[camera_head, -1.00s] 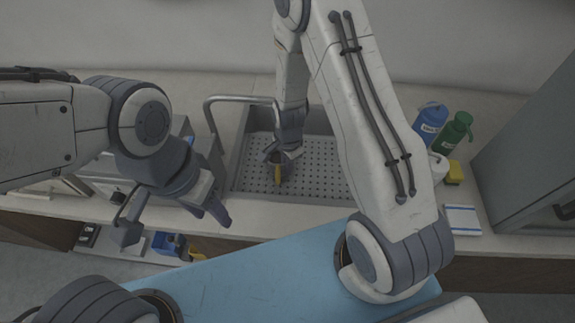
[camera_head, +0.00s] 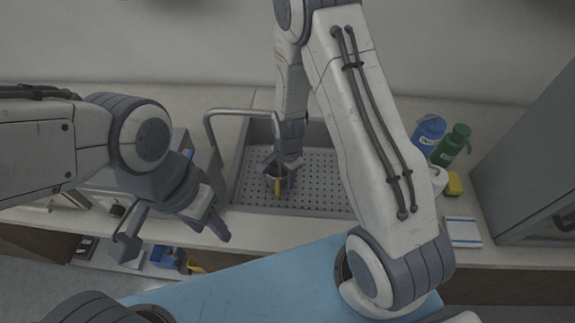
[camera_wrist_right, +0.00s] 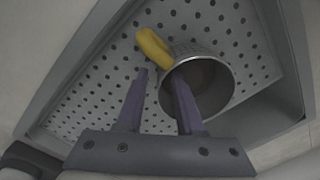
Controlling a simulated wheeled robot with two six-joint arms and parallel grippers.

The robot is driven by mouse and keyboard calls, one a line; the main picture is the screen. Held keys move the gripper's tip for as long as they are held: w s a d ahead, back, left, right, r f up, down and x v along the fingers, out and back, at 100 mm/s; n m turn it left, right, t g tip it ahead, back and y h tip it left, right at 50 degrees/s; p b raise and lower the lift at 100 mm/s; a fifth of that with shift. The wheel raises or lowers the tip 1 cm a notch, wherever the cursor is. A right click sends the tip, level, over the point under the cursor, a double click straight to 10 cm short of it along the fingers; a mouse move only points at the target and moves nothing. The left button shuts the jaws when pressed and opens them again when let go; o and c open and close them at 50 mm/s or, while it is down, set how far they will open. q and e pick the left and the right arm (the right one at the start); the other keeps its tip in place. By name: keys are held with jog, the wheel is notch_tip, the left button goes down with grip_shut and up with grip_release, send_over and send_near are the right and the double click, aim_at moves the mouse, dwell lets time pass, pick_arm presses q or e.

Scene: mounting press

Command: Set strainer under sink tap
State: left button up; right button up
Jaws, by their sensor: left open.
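The strainer, a grey metal cup (camera_wrist_right: 208,82) with a yellow handle (camera_wrist_right: 153,48), is in the sink (camera_head: 320,195), on or just above its perforated floor. The head view shows its handle (camera_head: 277,187) pointing towards me. My right gripper (camera_wrist_right: 159,77) is open at the rim, one finger over the cup's mouth and the other outside. A gap shows between the outside finger and the wall. The tap (camera_head: 240,111) arches in from the sink's left; its spout end is close to my right gripper, which partly hides the cup. My left gripper (camera_head: 172,238) is open and empty left of the sink.
A blue bottle (camera_head: 428,132), a green bottle (camera_head: 451,146), a yellow sponge (camera_head: 454,184) and a white-and-blue pad (camera_head: 463,232) stand or lie right of the sink. A grey cabinet (camera_head: 530,165) borders the right. The sink's right part is empty.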

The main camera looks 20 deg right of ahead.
notch_tip(320, 180, up, 11)
jog(key=shift+s+f+b, duration=0.1)
jog(key=shift+s+b, duration=0.05)
jog(key=shift+b, duration=0.35)
jog(key=s+a+r+n, duration=0.5)
jog(key=s+r+n, duration=0.1)
jog(key=s+n, duration=0.4)
jog(key=s+a+r+n, duration=0.5)
jog(key=s+r+n, duration=0.2)
jog(key=s+n, duration=0.3)
jog(key=shift+n+y, duration=0.4)
jog(key=shift+n, duration=0.2)
jog(key=shift+s+d, duration=0.15)
jog(key=shift+s, duration=0.05)
